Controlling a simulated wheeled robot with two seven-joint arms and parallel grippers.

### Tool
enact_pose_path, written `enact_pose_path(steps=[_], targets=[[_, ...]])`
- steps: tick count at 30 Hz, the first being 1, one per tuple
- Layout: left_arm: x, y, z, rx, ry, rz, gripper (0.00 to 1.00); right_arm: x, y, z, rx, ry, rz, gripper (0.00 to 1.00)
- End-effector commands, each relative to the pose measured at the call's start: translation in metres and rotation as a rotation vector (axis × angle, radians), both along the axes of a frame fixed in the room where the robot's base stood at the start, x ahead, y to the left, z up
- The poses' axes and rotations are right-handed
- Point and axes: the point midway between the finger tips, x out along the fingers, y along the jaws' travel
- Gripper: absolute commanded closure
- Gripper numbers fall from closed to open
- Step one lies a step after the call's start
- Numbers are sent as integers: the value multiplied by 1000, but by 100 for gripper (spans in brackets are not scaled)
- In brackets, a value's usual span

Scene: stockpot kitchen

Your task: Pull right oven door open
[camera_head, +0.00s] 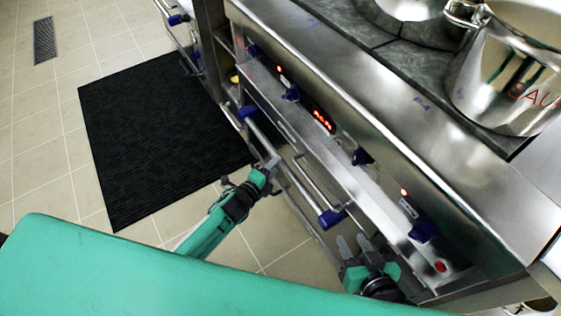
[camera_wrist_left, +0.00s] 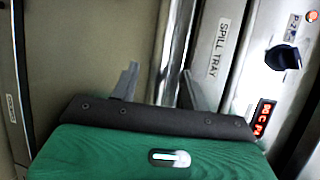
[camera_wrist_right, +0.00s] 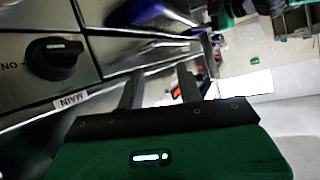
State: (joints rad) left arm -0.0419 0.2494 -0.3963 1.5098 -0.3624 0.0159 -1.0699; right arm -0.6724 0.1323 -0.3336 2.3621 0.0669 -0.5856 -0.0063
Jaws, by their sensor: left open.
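The right oven door's long metal handle bar (camera_head: 262,137) runs along the range front between blue end brackets. It shows in the left wrist view as a bright bar (camera_wrist_left: 172,50) beside a plain front panel (camera_wrist_left: 90,45). I cannot tell whether the door is fully closed. My left gripper (camera_head: 271,163) is at the bar, about mid-length, with its fingers apart. In its wrist view the bar passes between the fingertips, closer to the right finger; contact is unclear. My right gripper (camera_head: 354,243) is open and empty, low near the range's right end.
A "SPILL TRAY" label (camera_wrist_left: 219,48) sits beside the handle. A steel pot (camera_head: 507,80) stands on top.

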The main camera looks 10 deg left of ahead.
Motion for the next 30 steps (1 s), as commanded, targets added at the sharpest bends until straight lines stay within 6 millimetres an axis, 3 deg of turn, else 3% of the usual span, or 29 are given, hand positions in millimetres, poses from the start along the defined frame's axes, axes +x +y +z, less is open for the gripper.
enact_pose_path(steps=[3,9,20,21,28,30], targets=[[19,-8,-4,-1,-1,1,54,0,6,-1,27,-40,2,64],[36,-14,-8,0,1,1,54,1,13,3,61,-91,3,64],[41,-17,-8,-1,1,0,54,1,15,5,72,-107,3,64],[41,-17,-8,-1,1,0,56,1,15,5,72,-107,3,64],[41,-16,-8,-1,1,0,100,1,15,5,72,-107,3,64],[41,-16,-8,0,1,1,100,1,15,5,72,-108,3,64]])
